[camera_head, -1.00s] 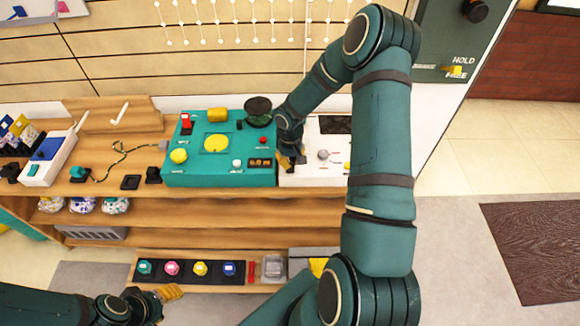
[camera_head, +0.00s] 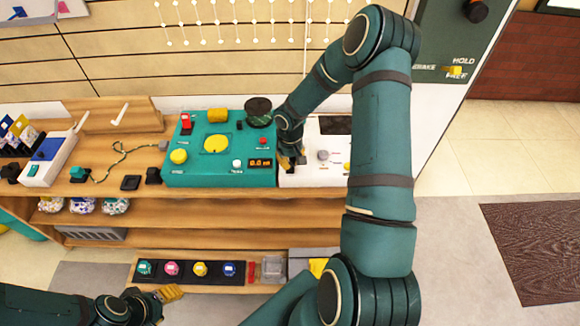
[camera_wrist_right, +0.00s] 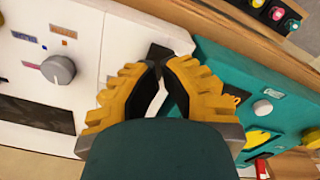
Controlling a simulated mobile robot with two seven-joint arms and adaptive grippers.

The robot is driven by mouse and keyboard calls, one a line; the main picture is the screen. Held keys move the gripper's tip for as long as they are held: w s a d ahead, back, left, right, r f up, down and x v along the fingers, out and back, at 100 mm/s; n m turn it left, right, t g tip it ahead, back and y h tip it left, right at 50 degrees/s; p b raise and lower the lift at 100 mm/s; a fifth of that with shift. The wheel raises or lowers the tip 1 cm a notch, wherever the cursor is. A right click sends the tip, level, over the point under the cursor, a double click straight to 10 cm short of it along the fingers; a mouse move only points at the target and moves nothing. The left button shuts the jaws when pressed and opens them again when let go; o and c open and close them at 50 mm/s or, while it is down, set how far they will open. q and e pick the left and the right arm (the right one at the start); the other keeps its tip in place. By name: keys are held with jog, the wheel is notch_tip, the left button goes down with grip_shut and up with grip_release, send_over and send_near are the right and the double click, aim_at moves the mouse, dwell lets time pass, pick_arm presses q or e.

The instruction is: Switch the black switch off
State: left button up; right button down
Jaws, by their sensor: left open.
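A small black switch (camera_wrist_right: 158,52) sits on the white panel (camera_wrist_right: 120,35), near its edge with the teal box, in the right wrist view. My right gripper (camera_wrist_right: 165,66) has its yellow fingertips drawn together just at the switch. Whether they touch it I cannot tell. In the head view my right gripper (camera_head: 291,161) is low over the left part of the white panel (camera_head: 320,178), and it hides part of the panel. My left gripper (camera_head: 168,293) is open and empty at the bottom left, in front of the lower shelf.
The teal box (camera_head: 205,175) with a yellow dial, a display and a dark reel (camera_head: 258,111) stands left of the white panel. A grey knob (camera_wrist_right: 58,69) is on the white panel. A row of coloured knobs (camera_head: 188,269) lies below.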

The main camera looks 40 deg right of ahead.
aim_at(290, 170)
jog(key=shift+f+b, duration=0.85)
jog(key=shift+f, duration=0.4)
dwell(0.7)
jog(key=shift+f, duration=0.6)
jog(key=shift+r, duration=0.15)
dwell(0.3)
jog(key=shift+r+p, duration=2.35)
jog(key=shift+r, duration=1.05)
